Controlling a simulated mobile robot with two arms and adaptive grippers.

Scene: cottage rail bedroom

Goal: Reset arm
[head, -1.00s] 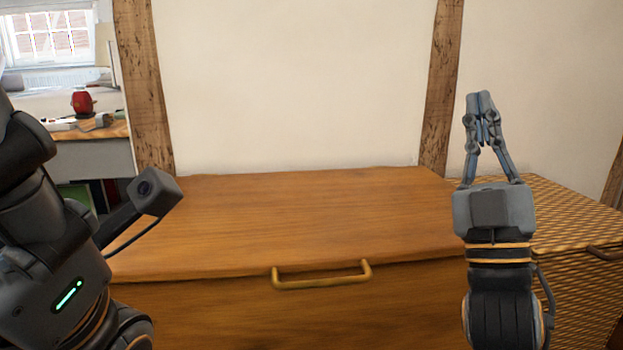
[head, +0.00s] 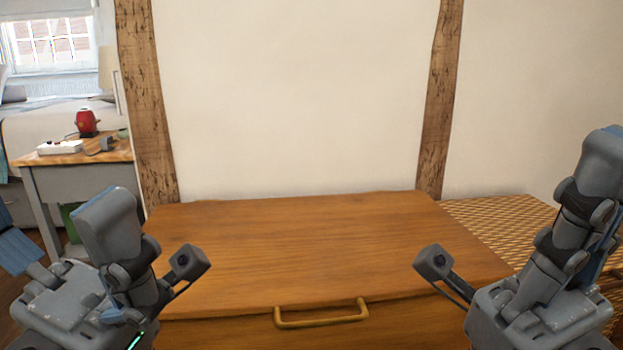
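My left gripper (head: 62,238) is at the lower left, in front of the wooden chest. Its two grey-and-blue fingers are spread apart with nothing seen between them. My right gripper (head: 598,165) is at the right edge, pointing up. One finger hides most of the other, so its opening cannot be told; no held object shows. A small camera box sticks out inward from each wrist.
A wooden chest (head: 300,235) with a brass handle (head: 322,314) stands ahead; its top is bare. A woven-patterned chest (head: 500,222) is at right. At left, a desk (head: 75,160) holds a red object (head: 87,122) and a white item (head: 60,147).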

